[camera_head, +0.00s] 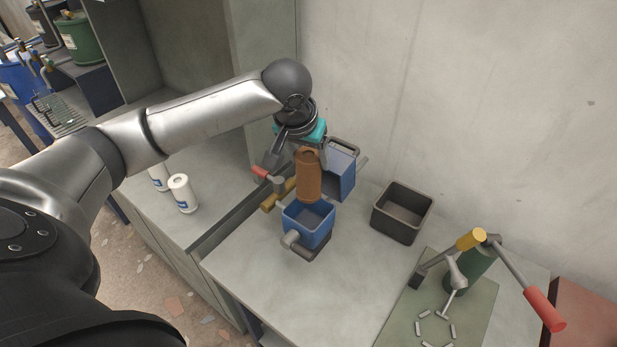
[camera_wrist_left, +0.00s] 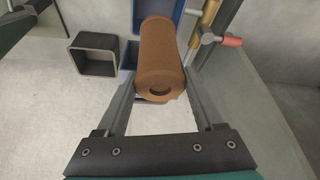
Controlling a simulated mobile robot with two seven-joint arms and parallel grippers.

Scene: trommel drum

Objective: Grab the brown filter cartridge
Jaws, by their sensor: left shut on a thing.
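The brown filter cartridge (camera_head: 308,176) is upright, a ribbed cylinder with a hole in its top end. It shows just above the open blue housing (camera_head: 328,228) in the head view; whether its lower end is inside the housing I cannot tell. In the left wrist view the cartridge (camera_wrist_left: 160,60) lies between the two fingers. My left gripper (camera_head: 293,160) comes from above and behind and is shut on the cartridge near its upper end. My right gripper does not show in either view.
A blue box-shaped part (camera_head: 341,172) stands behind the cartridge. A dark open bin (camera_head: 403,212) is to the right. A press with a red handle (camera_head: 545,309) stands at the lower right. White cartridges (camera_head: 182,194) stand at the left. The bench front is clear.

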